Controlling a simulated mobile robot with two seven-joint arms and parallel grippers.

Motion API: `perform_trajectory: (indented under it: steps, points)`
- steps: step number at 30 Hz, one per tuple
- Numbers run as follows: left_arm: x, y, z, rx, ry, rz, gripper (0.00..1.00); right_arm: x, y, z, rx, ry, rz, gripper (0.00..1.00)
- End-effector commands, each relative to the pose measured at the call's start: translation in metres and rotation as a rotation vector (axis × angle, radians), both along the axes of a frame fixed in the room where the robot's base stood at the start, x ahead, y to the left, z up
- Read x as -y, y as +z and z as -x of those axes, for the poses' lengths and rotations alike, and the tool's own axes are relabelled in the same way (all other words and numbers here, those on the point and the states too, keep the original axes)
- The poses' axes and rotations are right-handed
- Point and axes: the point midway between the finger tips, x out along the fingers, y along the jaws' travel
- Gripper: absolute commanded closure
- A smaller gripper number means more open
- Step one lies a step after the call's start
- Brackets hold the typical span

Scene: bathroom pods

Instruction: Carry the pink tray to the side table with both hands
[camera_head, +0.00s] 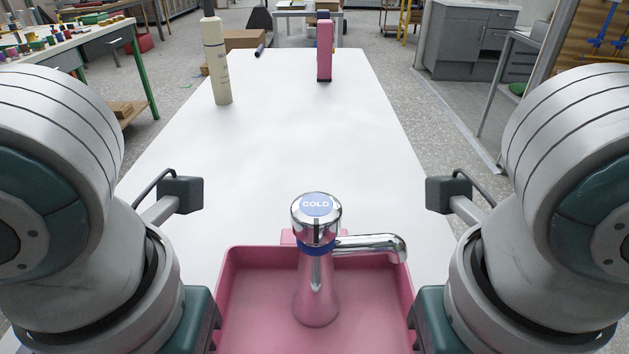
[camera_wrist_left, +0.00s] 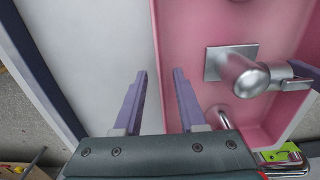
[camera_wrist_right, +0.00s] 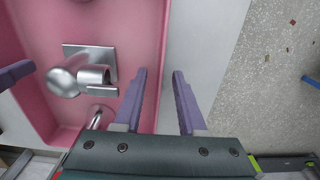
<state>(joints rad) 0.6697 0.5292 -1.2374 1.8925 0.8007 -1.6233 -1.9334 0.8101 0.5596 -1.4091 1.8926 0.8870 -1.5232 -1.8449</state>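The pink tray (camera_head: 232,265) lies at the near end of the long white table. It holds a pink-tinted chrome tap (camera_head: 318,285) with a "COLD" cap, and a metal fitting with a square plate (camera_wrist_left: 230,65), also seen in the right wrist view (camera_wrist_right: 90,65). My left gripper (camera_wrist_left: 160,72) is open, its fingers on either side of the tray's left wall line. My right gripper (camera_wrist_right: 159,72) is open, its fingers likewise on either side of the right wall line. I cannot tell whether the fingers touch the walls. The tray's near edge is cut off in the head view.
A cream bottle (camera_head: 216,70) and a pink upright box (camera_head: 324,50) stand farther along the white table (camera_head: 270,130), whose middle is clear. A small table (camera_head: 290,14) stands beyond its far end; I cannot tell if it is the side table. A cluttered workbench (camera_head: 70,45) is left, grey cabinets (camera_head: 470,40) right.

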Motion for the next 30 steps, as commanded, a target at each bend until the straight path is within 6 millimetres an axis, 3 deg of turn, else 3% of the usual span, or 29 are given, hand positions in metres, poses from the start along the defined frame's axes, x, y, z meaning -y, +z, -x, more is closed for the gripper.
perform_trajectory:
  steps: [12,23,30]
  points:
    - [0.0,-0.0085,0.0001,0.001,-0.001,0.0,0.6,0.0,-0.0084,0.0,0.001,0.001,0.0,0.6]
    - [0.0,-0.0082,0.0,0.001,-0.001,0.0,0.99,0.0001,-0.0082,0.0,0.001,0.001,0.0,0.99]
    - [-0.0001,-0.0081,-0.0001,0.001,-0.001,0.0,1.0,0.0001,-0.0081,0.0,0.001,0.001,0.0,1.0]
